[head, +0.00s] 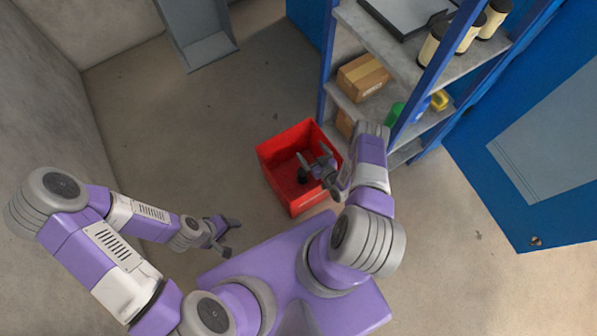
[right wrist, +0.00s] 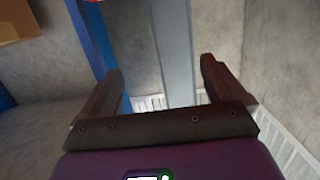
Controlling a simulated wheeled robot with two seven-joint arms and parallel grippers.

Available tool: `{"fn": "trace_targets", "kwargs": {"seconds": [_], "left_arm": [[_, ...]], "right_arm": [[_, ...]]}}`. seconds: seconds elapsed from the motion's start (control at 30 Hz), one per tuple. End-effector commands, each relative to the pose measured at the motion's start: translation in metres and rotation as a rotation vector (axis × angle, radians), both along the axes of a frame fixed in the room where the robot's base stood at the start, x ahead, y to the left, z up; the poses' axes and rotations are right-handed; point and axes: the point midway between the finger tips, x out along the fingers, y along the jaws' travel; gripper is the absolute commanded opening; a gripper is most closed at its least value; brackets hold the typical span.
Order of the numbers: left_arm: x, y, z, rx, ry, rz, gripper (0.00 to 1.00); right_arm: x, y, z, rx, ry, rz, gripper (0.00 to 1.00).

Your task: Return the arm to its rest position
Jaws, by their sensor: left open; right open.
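My right gripper (head: 315,165) is open, and in the head view it appears over the red crate (head: 289,200). In the right wrist view its two fingers (right wrist: 165,82) stand apart with nothing between them. My left gripper (head: 230,238) is open and empty at the lower left, to the left of the crate and clear of it. A small dark thing (head: 302,176) shows inside the crate beside my right gripper; I cannot tell what it is.
A blue-framed shelf (head: 378,42) stands right of the crate, close to my right arm. It holds a cardboard box (head: 362,77), cream canisters (head: 470,34), and green and yellow items. A blue door (head: 545,150) is at right. A grey post (head: 196,32) stands behind; floor at left is free.

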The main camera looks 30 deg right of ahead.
Motion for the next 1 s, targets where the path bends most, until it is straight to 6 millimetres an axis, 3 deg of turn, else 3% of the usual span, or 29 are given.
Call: {"fn": "trace_targets", "kwargs": {"seconds": [0.4, 0.57, 0.67, 0.77, 0.9, 1.0], "left_arm": [[0.000, 0.000, 0.000, 0.000, 0.000, 0.000, 0.65], [0.000, 0.000, 0.010, 0.000, 0.000, 0.000, 0.65], [0.000, 0.000, 0.022, 0.000, 0.000, 0.000, 0.65], [0.000, 0.000, 0.035, 0.000, 0.000, 0.000, 0.65], [0.000, 0.000, 0.052, 0.000, 0.000, 0.000, 0.65], [0.000, 0.000, 0.059, 0.000, 0.000, 0.000, 0.65]], "right_arm": [[0.001, 0.000, 0.001, 0.002, 0.006, 0.000, 0.96], [0.013, 0.013, 0.016, 0.050, 0.138, -0.009, 0.96], [0.017, 0.038, 0.036, 0.124, 0.327, -0.016, 0.96], [0.003, 0.076, 0.065, 0.217, 0.562, -0.019, 0.96], [-0.050, 0.137, 0.116, 0.330, 0.900, -0.007, 0.96], [-0.094, 0.169, 0.150, 0.380, 1.097, 0.002, 0.96]]}}
